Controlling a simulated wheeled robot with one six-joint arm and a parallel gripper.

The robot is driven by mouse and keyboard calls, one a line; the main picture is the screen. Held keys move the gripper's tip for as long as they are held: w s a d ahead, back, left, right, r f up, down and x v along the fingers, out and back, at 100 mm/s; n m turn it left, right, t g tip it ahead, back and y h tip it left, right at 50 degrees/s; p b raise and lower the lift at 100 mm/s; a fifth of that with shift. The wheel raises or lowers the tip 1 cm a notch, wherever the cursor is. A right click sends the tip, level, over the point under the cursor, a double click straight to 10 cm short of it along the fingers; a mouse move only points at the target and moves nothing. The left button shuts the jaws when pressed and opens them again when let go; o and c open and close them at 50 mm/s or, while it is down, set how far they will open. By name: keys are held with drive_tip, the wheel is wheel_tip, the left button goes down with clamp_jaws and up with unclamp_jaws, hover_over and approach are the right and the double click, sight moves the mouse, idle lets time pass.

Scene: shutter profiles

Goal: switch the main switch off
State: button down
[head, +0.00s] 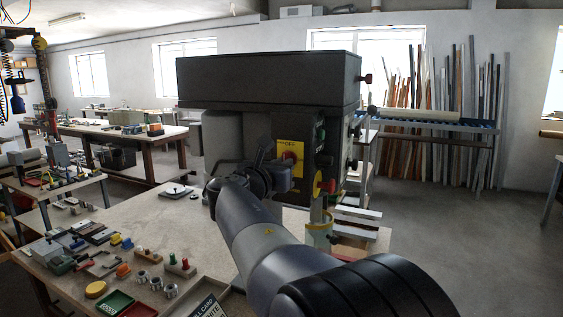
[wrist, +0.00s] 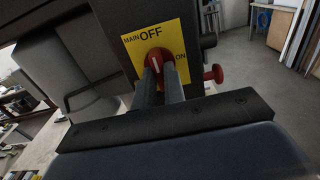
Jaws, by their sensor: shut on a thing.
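The main switch is a red rotary knob (wrist: 158,56) on a yellow plate (wrist: 186,42) marked MAIN, OFF and ON. In the wrist view, OFF is above the knob and ON is to its right. My gripper (wrist: 160,72) reaches the knob, with one finger on each side of its grip, shut on it. A short white mark shows between the fingers; which label it points to I cannot tell. In the head view the knob (head: 289,156) and yellow plate (head: 291,146) are on the front of a dark machine (head: 265,80), with my gripper (head: 284,170) at the knob.
A red button (wrist: 214,73) sticks out right of the plate. The bench (head: 190,220) below holds small parts, a green tray (head: 112,303) and a red tray (head: 140,310). Floor is clear at the right.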

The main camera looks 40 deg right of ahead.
drive_tip(key=c, duration=1.5)
unclamp_jaws()
drive_tip(key=shift+a, duration=0.1)
drive_tip(key=b+v, duration=0.3)
drive_tip(key=v, duration=0.7)
drive_tip(key=shift+s+a, duration=0.2)
drive_tip(key=shift+a, duration=0.05)
drive_tip(key=shift+m, duration=0.6)
drive_tip(key=p+x, duration=0.1)
drive_tip(key=x, duration=0.9)
drive_tip(key=shift+w+d, duration=0.2)
drive_tip(key=shift+d, duration=0.15)
